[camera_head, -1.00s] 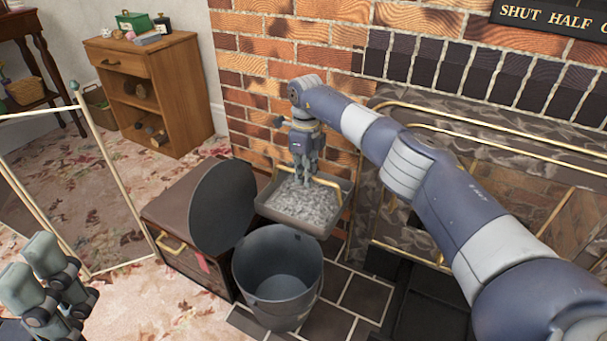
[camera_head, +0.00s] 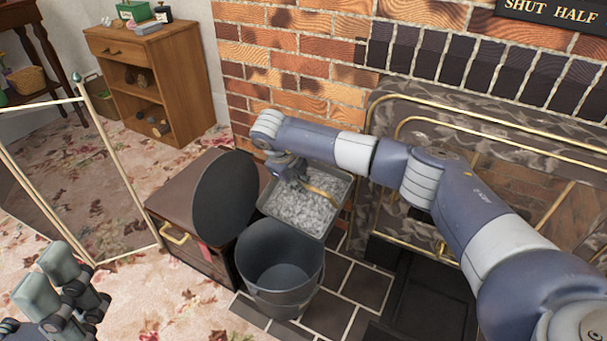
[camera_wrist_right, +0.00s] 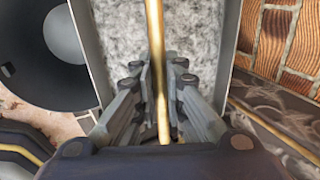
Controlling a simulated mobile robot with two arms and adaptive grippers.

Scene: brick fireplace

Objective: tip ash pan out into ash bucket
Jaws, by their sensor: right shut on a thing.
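The ash pan (camera_head: 327,229) is a grey metal tray full of pale grey ash (camera_head: 300,205). It is held behind and just above the ash bucket and is tilted towards it. My right gripper (camera_head: 297,182) is shut on the pan's brass handle (camera_head: 322,192), which runs between the fingers in the right wrist view (camera_wrist_right: 158,70). The ash bucket (camera_head: 280,275) is dark grey, upright and looks empty inside. Its round lid (camera_head: 224,195) stands open at its left.
A brown leather-look box (camera_head: 165,200) with a brass handle stands behind the lid. The brick wall (camera_head: 245,60) is close behind the pan. The fireplace surround (camera_head: 400,110) with brass rails is at the right.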

